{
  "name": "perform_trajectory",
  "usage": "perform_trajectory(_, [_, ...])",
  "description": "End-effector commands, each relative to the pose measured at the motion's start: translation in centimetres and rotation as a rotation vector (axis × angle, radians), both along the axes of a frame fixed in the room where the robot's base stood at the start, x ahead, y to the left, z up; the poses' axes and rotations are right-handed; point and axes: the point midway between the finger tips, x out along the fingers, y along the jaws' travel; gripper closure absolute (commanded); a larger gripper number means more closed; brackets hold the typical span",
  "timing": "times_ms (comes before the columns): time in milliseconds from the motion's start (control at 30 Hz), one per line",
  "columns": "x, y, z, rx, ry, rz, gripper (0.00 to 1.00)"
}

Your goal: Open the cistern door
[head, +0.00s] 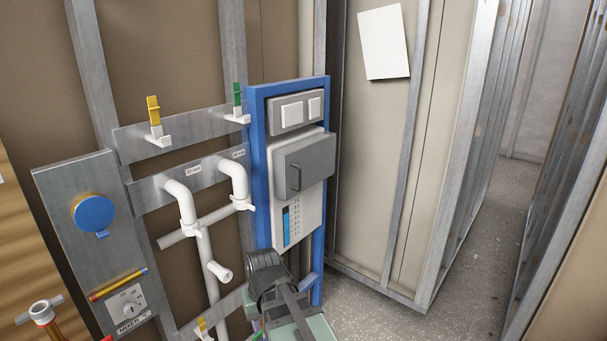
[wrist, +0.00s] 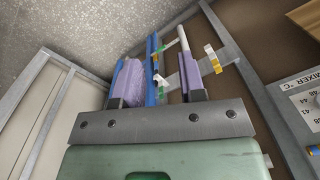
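The cistern door (head: 305,165) is a grey box-like panel with a dark vertical handle (head: 295,177) on its left part. It looks shut on the white cistern (head: 310,212), which sits inside a blue frame (head: 258,150). My arm is low in front of the frame, below the door, in the head view. My gripper (wrist: 168,70) shows in the wrist view with its two purple fingers wide apart and nothing held between them. The door and handle cannot be made out in the wrist view. The fingers are mostly hidden in the head view.
White pipes (head: 206,262) run left of the frame. A metal panel with a blue round cap (head: 94,213) and a mixer dial (head: 127,303) stands farther left. Yellow (head: 153,110) and green (head: 237,95) clips sit on the upper rail. Open floor (head: 445,260) lies to the right.

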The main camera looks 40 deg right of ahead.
Motion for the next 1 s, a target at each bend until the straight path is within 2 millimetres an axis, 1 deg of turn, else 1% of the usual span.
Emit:
perform_trajectory(33, [2.9, -4.0, 0.2, 0.069, -0.029, -0.086, 0.63])
perform_trajectory(67, [4.3, -6.1, 0.4, 0.130, -0.063, -0.115, 0.63])
perform_trajectory(100, [6.3, -9.1, 0.9, 0.214, -0.125, -0.130, 0.63])
perform_trajectory(167, [9.3, -14.2, 2.1, 0.338, -0.263, -0.117, 0.63])
perform_trajectory(200, [11.3, -18.0, 3.3, 0.411, -0.390, -0.088, 0.63])
perform_trajectory(267, [13.8, -23.7, 5.7, 0.482, -0.610, -0.022, 0.63])
perform_trajectory(300, [15.1, -27.2, 7.5, 0.501, -0.767, 0.030, 0.63])
perform_trajectory(367, [16.7, -31.9, 10.4, 0.488, -1.006, 0.117, 0.63])
perform_trajectory(400, [17.7, -34.2, 12.4, 0.455, -1.157, 0.182, 0.63])
perform_trajectory(433, [18.6, -35.1, 13.7, 0.427, -1.257, 0.232, 0.63])
perform_trajectory(500, [20.0, -35.8, 16.1, 0.345, -1.440, 0.335, 0.63])
perform_trajectory(600, [20.1, -35.9, 17.6, 0.221, -1.570, 0.433, 0.63])
perform_trajectory(700, [20.1, -35.9, 17.6, 0.154, -1.586, 0.490, 0.63])
perform_trajectory(867, [20.6, -35.6, 17.6, 0.150, -1.586, 0.498, 0.63])
perform_trajectory(967, [21.9, -35.0, 17.6, 0.152, -1.585, 0.499, 0.63])
perform_trajectory(1000, [22.6, -34.6, 17.6, 0.153, -1.586, 0.500, 0.63])
